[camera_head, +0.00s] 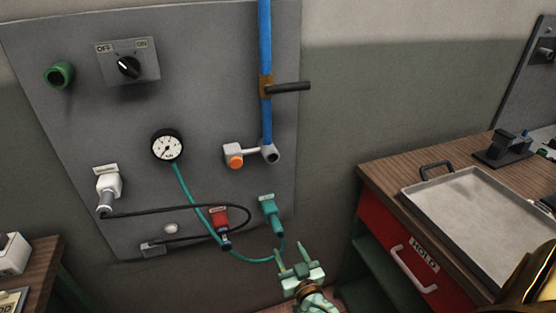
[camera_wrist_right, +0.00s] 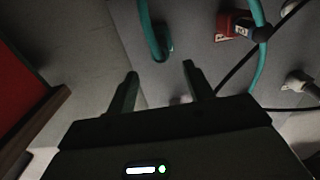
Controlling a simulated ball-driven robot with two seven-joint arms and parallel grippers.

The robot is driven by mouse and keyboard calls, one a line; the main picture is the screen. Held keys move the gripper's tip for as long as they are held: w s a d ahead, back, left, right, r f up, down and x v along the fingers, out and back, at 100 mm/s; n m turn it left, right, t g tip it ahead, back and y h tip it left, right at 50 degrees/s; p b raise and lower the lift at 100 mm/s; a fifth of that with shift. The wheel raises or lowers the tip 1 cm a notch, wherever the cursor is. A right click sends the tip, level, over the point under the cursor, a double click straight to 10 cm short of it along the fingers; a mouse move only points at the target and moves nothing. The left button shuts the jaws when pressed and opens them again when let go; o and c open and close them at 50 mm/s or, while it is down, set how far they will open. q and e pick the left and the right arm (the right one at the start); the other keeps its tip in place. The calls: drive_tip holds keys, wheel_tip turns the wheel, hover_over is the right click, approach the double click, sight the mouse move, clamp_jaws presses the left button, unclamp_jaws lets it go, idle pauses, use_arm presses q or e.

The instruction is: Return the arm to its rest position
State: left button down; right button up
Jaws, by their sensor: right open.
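My right gripper (camera_head: 293,260) is in the lower middle of the head view, below the teal connector (camera_head: 269,209) on the grey wall panel (camera_head: 215,60). Its two fingers are apart with nothing between them. In the right wrist view the open fingers (camera_wrist_right: 158,82) point toward the panel, and a teal hose (camera_wrist_right: 151,30) hangs just beyond them. The gripper appears apart from the hose. My left gripper does not show in either view.
The panel carries a dial gauge (camera_head: 167,146), a rotary switch (camera_head: 128,67), a red connector (camera_head: 220,217), a blue pipe (camera_head: 265,60) and a looping black cable (camera_head: 180,210). A wooden bench with a metal tray (camera_head: 480,210) and red drawer (camera_head: 400,262) stands at the right.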

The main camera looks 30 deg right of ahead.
drive_tip(key=s+a+f+n+g+y, duration=0.2)
drive_tip(key=s+a+f+g, duration=0.2)
drive_tip(key=s+f, duration=0.55)
drive_tip(key=s+a+f+n+g+y, duration=0.1)
drive_tip(key=s+a+f+g+y, duration=0.2)
drive_tip(key=s+f, duration=0.6)
drive_tip(key=s+f+n+g, duration=0.1)
drive_tip(key=s+f+g, duration=0.2)
drive_tip(key=s, duration=0.6)
drive_tip(key=s+f+n+g, duration=0.1)
drive_tip(key=s+f+g, duration=0.2)
drive_tip(key=s, duration=0.6)
drive_tip(key=s+f+n+g, duration=0.1)
drive_tip(key=s+f+g, duration=0.3)
drive_tip(key=s, duration=0.6)
wheel_tip(320, 180, down, 2)
drive_tip(key=shift+d+n+h, duration=0.3)
